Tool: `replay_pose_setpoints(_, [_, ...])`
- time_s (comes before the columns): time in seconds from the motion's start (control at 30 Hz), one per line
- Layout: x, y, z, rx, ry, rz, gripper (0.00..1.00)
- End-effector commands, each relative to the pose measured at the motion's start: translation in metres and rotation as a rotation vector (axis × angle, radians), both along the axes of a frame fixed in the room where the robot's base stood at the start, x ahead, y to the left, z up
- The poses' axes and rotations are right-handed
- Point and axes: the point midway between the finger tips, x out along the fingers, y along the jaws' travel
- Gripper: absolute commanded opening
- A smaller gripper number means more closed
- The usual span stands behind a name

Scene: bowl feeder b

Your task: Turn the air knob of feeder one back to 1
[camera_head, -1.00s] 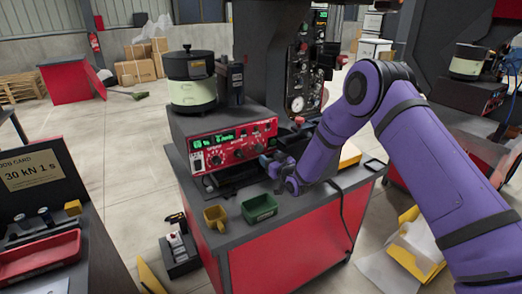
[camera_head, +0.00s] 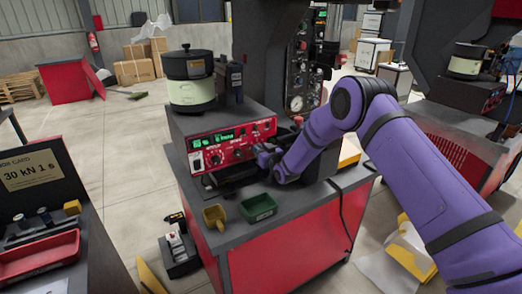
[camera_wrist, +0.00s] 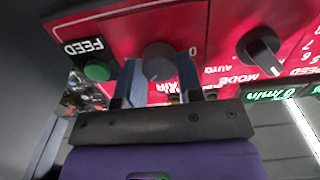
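The feeder's red control panel (camera_head: 207,143) faces my arm in the head view. In the wrist view the panel (camera_wrist: 215,20) is upside down and fills the upper part. A round dark grey knob (camera_wrist: 159,62) stands out from it, with a partly covered label that seems to read AIR. My gripper (camera_wrist: 160,72) has its two blue-padded fingers on either side of this knob, apparently with narrow gaps, so it looks open around the knob. The knob's pointer setting cannot be read. In the head view my gripper (camera_head: 265,153) is at the panel's lower right and hides part of it.
In the wrist view a MODE knob (camera_wrist: 260,50) is right of my fingers and a green FEED button (camera_wrist: 97,71) is left. A green display (camera_wrist: 265,95) is lit. A yellow bin (camera_head: 214,217) and green bin (camera_head: 259,208) stand on the bench front.

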Motion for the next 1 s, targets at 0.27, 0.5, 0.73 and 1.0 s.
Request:
replay_pose_setpoints(0.27, [-0.0002,0.0001,0.0001,-0.006,-0.004,0.0,0.1])
replay_pose_setpoints(0.5, [-0.0007,0.001,0.0001,-0.07,-0.047,0.002,0.1])
replay_pose_setpoints(0.73, [-0.0013,0.002,0.0001,-0.21,-0.142,0.003,0.1])
replay_pose_setpoints(1.0, [-0.0016,0.0024,-0.0001,-0.42,-0.285,0.002,0.1])
